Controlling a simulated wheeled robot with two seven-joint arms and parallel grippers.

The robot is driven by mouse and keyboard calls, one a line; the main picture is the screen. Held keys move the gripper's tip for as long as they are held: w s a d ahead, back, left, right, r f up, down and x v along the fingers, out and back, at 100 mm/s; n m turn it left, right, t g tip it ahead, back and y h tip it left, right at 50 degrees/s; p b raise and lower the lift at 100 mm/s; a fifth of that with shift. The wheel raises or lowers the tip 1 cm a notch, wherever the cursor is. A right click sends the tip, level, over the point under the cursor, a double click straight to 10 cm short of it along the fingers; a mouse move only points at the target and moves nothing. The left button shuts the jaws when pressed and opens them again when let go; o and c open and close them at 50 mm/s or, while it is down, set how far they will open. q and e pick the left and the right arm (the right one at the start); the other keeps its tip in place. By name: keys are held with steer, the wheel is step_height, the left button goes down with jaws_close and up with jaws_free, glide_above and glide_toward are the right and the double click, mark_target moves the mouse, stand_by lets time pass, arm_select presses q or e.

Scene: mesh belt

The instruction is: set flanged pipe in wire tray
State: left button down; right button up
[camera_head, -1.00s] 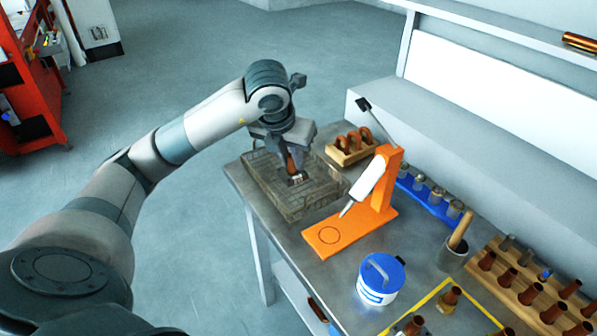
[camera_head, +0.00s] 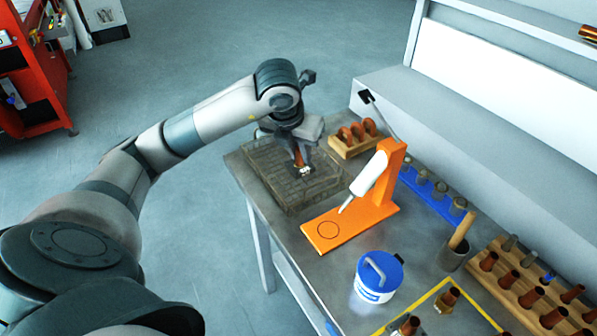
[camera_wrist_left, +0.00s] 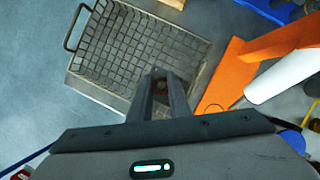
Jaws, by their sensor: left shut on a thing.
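The wire tray (camera_head: 262,177) is a shallow mesh basket near the far left end of the metal bench; it fills the upper left of the left wrist view (camera_wrist_left: 100,45). My left gripper (camera_head: 301,170) points down over the tray's right part. It is shut on the flanged pipe (camera_head: 298,157), a copper-brown piece partly hidden by the fingers. I cannot tell whether the pipe touches the tray floor. My right gripper is not in view.
An orange stand (camera_head: 345,222) with a white tool stands right of the tray. A wooden rack (camera_head: 350,147) with copper rings is behind it. A blue-lidded pot (camera_head: 378,277), a blue holder (camera_head: 428,195) and a wooden pipe rack (camera_head: 520,285) lie to the right.

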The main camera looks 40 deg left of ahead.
mark_target(298, 158)
arm_select(q)
steer(key=shift+f+p, duration=0.35)
steer(key=shift+f, duration=1.3)
steer(key=shift+s+f+p, duration=0.1)
steer(key=shift+f+p, duration=0.55)
steer(key=shift+f, duration=1.4)
steer(key=shift+f, duration=0.1)
steer(key=c, duration=1.7)
jaws_free()
steer(key=shift+o, duration=0.2)
